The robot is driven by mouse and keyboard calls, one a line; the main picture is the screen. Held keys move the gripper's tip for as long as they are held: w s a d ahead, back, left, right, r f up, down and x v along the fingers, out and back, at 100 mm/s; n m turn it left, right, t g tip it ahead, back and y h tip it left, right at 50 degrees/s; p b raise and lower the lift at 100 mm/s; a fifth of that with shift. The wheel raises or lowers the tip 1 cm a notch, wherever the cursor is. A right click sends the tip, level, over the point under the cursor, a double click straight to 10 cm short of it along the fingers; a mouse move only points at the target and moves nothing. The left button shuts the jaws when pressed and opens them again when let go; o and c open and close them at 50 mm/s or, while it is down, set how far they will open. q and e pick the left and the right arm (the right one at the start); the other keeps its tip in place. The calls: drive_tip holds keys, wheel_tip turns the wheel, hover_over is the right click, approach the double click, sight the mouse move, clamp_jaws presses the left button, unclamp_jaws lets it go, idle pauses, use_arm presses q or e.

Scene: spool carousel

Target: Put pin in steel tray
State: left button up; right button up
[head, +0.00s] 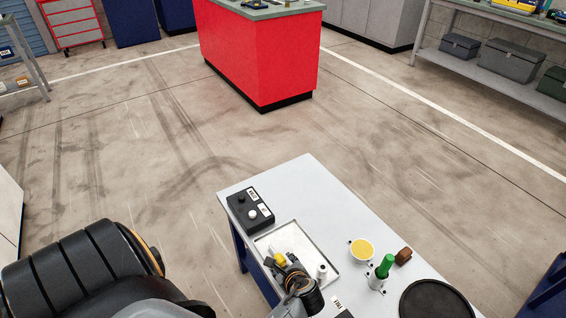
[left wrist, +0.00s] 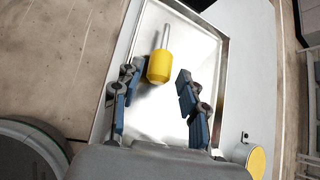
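The pin (left wrist: 160,62) has a yellow handle and a thin steel shaft. In the left wrist view it is over the floor of the steel tray (left wrist: 207,50), shaft pointing to the far end. Whether it rests fully on the floor is hard to tell. In the head view its yellow handle (head: 280,260) shows inside the tray (head: 263,243), beside my left gripper (head: 287,272). My left gripper (left wrist: 155,88) is open, with its blue-padded fingers apart on either side of the handle's near end and a gap to each. My right gripper is not in view.

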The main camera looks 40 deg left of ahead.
use_arm(q)
drive_tip(key=shift+s+f, duration=0.1)
wheel_tip(320, 180, up, 10)
idle(0.7)
idle(0.7)
